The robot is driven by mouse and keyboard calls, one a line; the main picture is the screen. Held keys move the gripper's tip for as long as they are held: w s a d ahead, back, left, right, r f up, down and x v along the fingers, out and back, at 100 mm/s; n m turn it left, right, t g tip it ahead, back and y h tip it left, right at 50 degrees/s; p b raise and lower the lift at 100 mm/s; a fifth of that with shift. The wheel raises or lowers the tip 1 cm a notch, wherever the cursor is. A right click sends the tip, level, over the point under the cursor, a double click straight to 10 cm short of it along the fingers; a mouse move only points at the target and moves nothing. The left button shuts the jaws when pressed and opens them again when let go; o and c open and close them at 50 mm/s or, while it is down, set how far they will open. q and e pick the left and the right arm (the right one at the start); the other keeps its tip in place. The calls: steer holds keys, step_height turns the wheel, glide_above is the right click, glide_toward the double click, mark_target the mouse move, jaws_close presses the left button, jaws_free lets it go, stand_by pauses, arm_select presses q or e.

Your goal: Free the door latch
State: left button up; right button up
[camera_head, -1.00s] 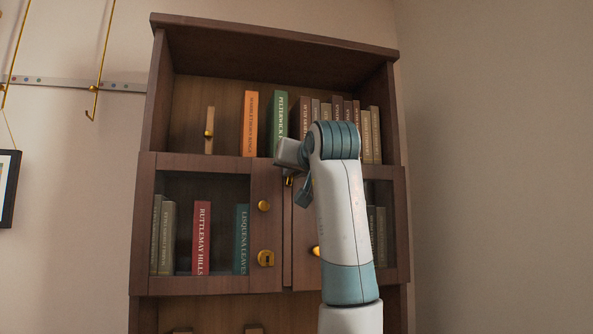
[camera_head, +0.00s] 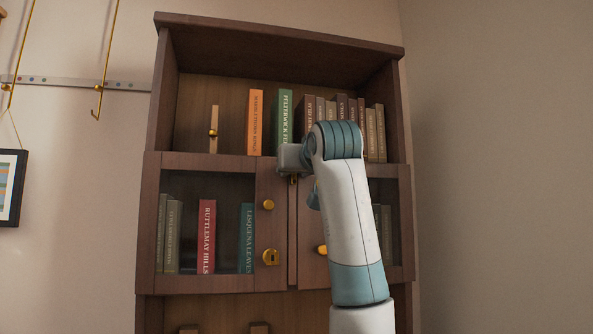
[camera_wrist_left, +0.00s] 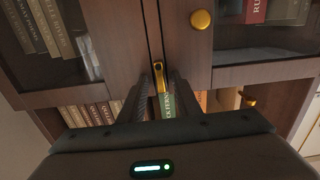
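A brass latch (camera_head: 293,179) sits at the top of the seam between the two cabinet doors. It also shows in the left wrist view (camera_wrist_left: 159,76), which looks at the cabinet upside down. The left door (camera_head: 272,232) and right door (camera_head: 310,255) both look closed. My left gripper (camera_wrist_left: 160,77) has its dark fingers on either side of the latch, with narrow gaps that make it look open. I cannot tell whether a finger touches the brass. In the head view my arm hides the fingertips and part of the right door. My right gripper is not in view.
The left door has a round brass knob (camera_head: 268,204) and a brass keyhole plate (camera_head: 271,257). The right door's brass knob (camera_head: 322,249) is partly behind my arm. Books, including an orange one (camera_head: 255,122) and a green one (camera_head: 284,120), stand on the open shelf above.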

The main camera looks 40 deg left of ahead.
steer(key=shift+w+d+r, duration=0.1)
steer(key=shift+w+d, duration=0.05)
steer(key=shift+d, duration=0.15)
